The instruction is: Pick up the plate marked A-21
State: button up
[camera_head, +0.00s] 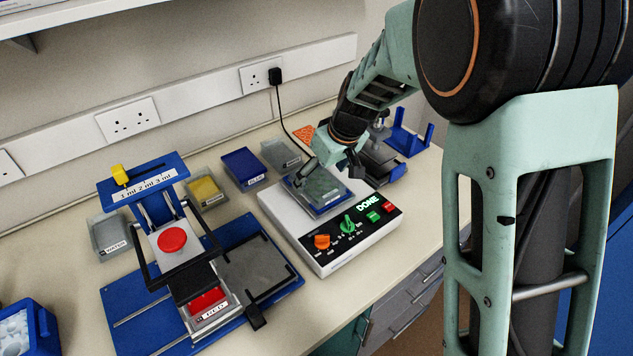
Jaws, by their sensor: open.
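My gripper (327,172) is open, with its fingers low over a grey-green plate (321,187) on the white device with the lit DONE display. The fingers are close to this plate; I cannot tell whether they touch it. A small label shows at its front edge, too small to read. I cannot tell from this view which plate is marked A-21.
The white device (290,228) has orange and green knobs and lit buttons. The blue pipetting stand (140,315) has a red button. Labelled reagent tubs, one of them blue (243,167), line the back. A blue rack (405,138) stands behind right. Bare bench lies in front of the device.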

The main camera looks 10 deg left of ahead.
jog(key=shift+x, duration=1.05)
jog(key=c, duration=1.4)
jog(key=shift+o, duration=0.2)
jog(key=shift+r, duration=0.15)
jog(key=shift+r+p, duration=0.5)
jog(key=shift+r, duration=0.05)
notch_tip(320, 180, up, 2)
jog(key=shift+p, duration=0.65)
jog(key=s+d+r+p, duration=0.3)
jog(key=s+r, duration=0.6)
jog(key=s, duration=0.4)
jog(key=shift+s+d+r, duration=0.25)
jog(key=shift+d+r, duration=0.05)
jog(key=shift+r, duration=0.05)
